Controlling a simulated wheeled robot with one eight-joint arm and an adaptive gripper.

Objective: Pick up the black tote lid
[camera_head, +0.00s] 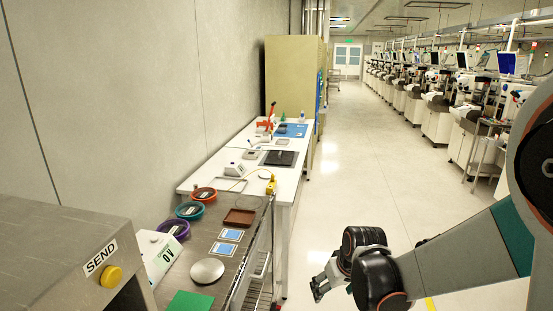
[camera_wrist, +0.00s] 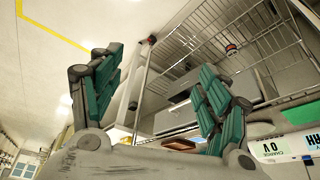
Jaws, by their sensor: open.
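A flat black rectangular piece (camera_head: 281,158), which looks like the black tote lid, lies on the white table (camera_head: 254,173) in the middle distance of the head view. It is small there and its details cannot be made out. My gripper (camera_head: 318,287) is at the lower middle of the head view, over the aisle to the right of the nearer bench and well apart from the black piece. In the wrist view my gripper (camera_wrist: 158,82) shows two green-padded fingers spread apart with nothing between them. I cannot make out the black piece in the wrist view.
The nearer bench holds a brown tray (camera_head: 239,217), several coloured round bowls (camera_head: 190,210), a silver disc (camera_head: 207,270) and a green mat (camera_head: 190,302). A grey SEND box (camera_head: 60,255) stands front left. A wire rack (camera_wrist: 240,45) shows in the wrist view. The aisle floor (camera_head: 355,180) is clear.

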